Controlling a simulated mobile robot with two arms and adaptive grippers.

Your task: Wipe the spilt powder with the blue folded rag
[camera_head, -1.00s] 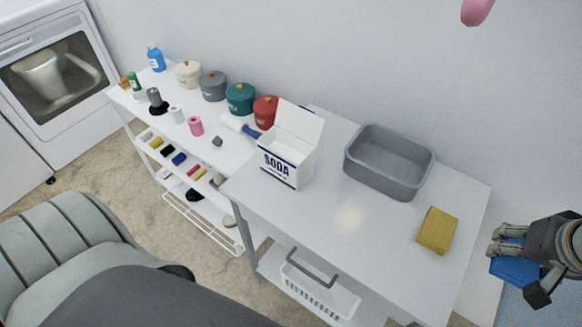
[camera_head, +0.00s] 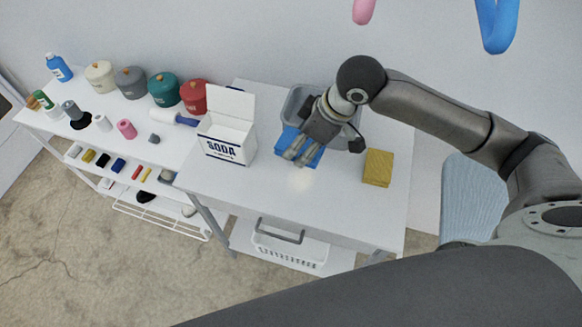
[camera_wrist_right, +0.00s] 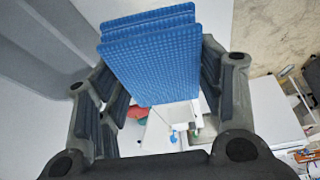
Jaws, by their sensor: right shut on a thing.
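The blue folded rag (camera_head: 289,138) is gripped in my right gripper (camera_head: 296,157), between the soda box and the grey basin. In the right wrist view the textured blue rag (camera_wrist_right: 150,50) sits between the fingers. The spilt powder (camera_head: 303,181) shows as a faint pale yellowish patch on the white table (camera_head: 335,212), just in front of my right fingertips. I cannot tell whether the rag touches the table; the hand hides part of it. My left gripper is out of view.
The open white soda box (camera_head: 226,140) stands close left of the hand. The grey basin (camera_head: 292,103) is behind it, partly hidden by my arm. A yellow sponge (camera_head: 377,167) lies to the right. Canisters line the left shelf, including a red one (camera_head: 193,96).

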